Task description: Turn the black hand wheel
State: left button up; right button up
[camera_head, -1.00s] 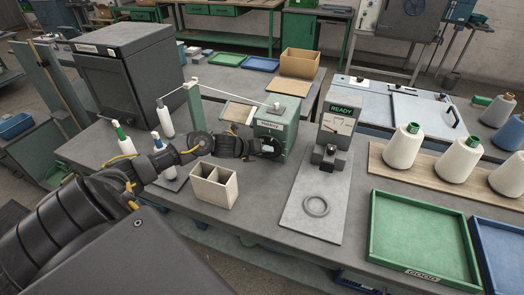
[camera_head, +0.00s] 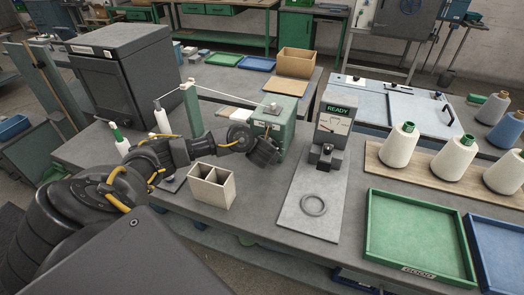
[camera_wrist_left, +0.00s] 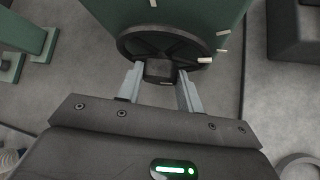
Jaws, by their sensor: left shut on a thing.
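The black hand wheel (camera_wrist_left: 190,46) is on the green winder housing (camera_head: 286,127). In the left wrist view it has a dark rim, spokes and a black block-like knob (camera_wrist_left: 160,70) at its near edge. My left gripper (camera_wrist_left: 160,84) has its two pale fingers on either side of this knob and is shut on it. In the head view my left gripper (camera_head: 264,152) is at the housing's front and mostly hides the wheel. My right gripper is in neither view.
A two-part open box (camera_head: 212,187) stands below my left arm. A grey plate with a ring (camera_head: 314,205) and a READY display unit (camera_head: 335,125) are to the right. White cones (camera_head: 400,147) and a green tray (camera_head: 420,235) lie further right.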

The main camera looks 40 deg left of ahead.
pick_arm(q)
jog(key=y, duration=0.1)
jog(key=m+y, duration=0.2)
jog(key=y, duration=0.1)
jog(key=shift+w+d+f+g, duration=0.15)
jog(key=shift+d+f+g, duration=0.05)
jog(key=shift+d+g, duration=0.1)
jog(key=shift+f+m+y+p, duration=0.2)
jog(key=shift+m+y+p, duration=0.1)
jog(key=shift+m+y, duration=0.95)
jog(key=shift+y, duration=0.25)
jog(key=o, duration=1)
